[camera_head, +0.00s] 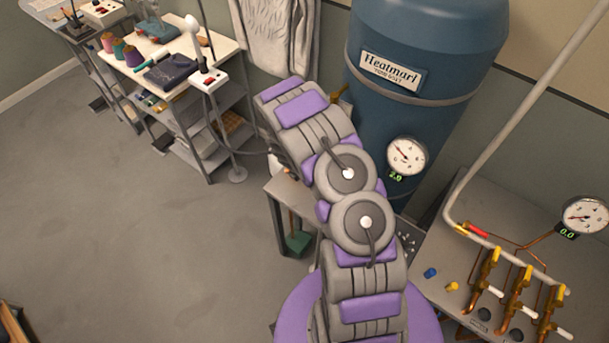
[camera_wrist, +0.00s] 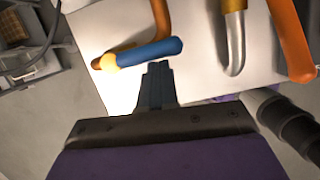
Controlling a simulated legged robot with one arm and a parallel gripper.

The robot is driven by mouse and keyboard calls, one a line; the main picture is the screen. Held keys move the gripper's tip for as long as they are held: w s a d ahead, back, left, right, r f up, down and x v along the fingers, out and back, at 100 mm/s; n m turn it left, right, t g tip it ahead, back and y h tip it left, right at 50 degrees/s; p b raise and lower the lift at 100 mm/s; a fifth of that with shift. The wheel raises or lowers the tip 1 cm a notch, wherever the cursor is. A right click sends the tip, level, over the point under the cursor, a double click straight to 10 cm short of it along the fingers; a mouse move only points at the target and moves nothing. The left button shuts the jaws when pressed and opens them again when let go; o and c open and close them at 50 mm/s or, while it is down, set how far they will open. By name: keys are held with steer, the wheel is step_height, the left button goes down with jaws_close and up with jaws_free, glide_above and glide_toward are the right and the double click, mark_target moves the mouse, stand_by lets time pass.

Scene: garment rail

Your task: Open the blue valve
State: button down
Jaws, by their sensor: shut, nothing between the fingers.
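The blue valve handle (camera_wrist: 150,54) shows in the wrist view as a long blue lever, lying roughly crosswise with its right end slightly higher. Its left end meets a yellow fitting (camera_wrist: 111,62) near a copper-coloured pipe. My gripper (camera_wrist: 156,66) is shut and empty, its fingertips just below the middle of the lever in the picture. I cannot tell whether they touch it. In the head view my arm hides the gripper and I cannot make out the lever.
A blue tank (camera_head: 420,45) with a gauge (camera_head: 406,157) stands behind my arm. At right, a bench (camera_head: 440,250) carries copper pipes with yellow valves (camera_head: 487,268) and another gauge (camera_head: 584,215). A cluttered shelf cart (camera_head: 215,45) stands at upper left.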

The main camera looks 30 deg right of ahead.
steer(key=s+a+r, duration=0.2)
steer(key=a+r, duration=0.4)
steer(key=r, duration=0.4)
steer(key=shift+s+r, duration=0.15)
steer(key=shift+s, duration=0.25)
steer(key=shift+a, duration=0.25)
steer(key=shift+d, duration=0.15)
